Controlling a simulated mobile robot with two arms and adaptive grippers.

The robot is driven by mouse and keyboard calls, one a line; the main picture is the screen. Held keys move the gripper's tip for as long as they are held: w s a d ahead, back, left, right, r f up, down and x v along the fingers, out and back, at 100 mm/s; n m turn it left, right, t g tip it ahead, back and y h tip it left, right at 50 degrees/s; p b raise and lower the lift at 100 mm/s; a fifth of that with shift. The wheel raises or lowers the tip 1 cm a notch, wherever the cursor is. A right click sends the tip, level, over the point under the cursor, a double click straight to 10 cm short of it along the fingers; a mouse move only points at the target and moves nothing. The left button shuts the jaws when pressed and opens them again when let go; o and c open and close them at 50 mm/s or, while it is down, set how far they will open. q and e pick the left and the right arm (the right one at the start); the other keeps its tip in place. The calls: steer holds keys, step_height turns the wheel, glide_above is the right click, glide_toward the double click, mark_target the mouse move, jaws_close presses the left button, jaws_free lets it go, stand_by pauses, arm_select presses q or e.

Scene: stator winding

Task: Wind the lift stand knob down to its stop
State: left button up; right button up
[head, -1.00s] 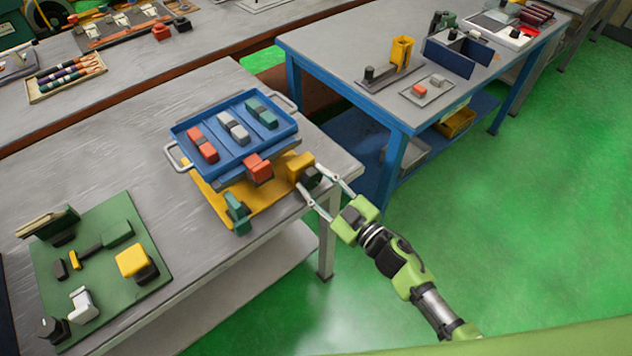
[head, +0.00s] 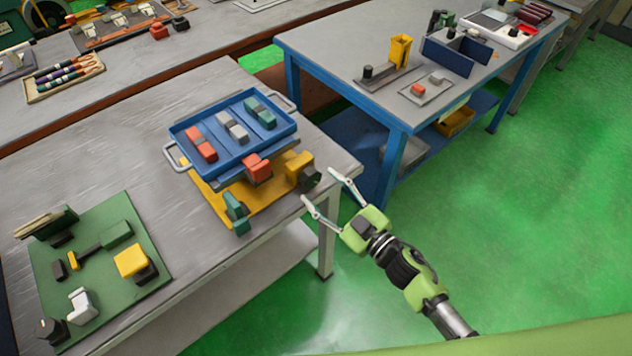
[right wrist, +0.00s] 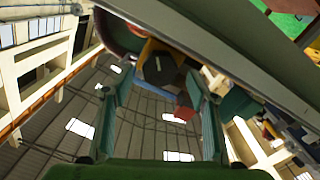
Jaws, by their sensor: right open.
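The lift stand has a yellow base (head: 262,212) near the corner of the grey table and carries a blue tray (head: 179,131). Its dark round knob (head: 311,178) sits at the right end beside a yellow block (head: 298,164). In the right wrist view the knob's dark faceted face (right wrist: 160,68) shows straight ahead, between and beyond the fingers. My right gripper (head: 319,185) is open and empty, just off the table edge. Its fingertips are a short way from the knob, one to either side of its line. My left gripper is not in view.
The tray holds red, grey and teal blocks. A red block (head: 257,168) and a teal block (head: 236,207) are at the stand's front. A green board (head: 95,270) with parts lies at left. A blue-legged table (head: 345,60) stands behind. Open floor lies right.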

steer(key=v, duration=0.9)
steer(key=w+a+m, duration=0.1)
steer(key=w+a, duration=0.1)
steer(key=w+a+m+b, duration=0.1)
steer(key=w+a+m, duration=0.1)
steer(key=w, duration=0.1)
steer(key=w+a+m, duration=0.1)
steer(key=w+m, duration=0.1)
steer(key=w, duration=0.1)
steer(key=shift+a, duration=0.4)
steer(key=shift+w+a, duration=0.45)
steer(key=shift+w, duration=0.15)
steer(key=c, duration=1.1)
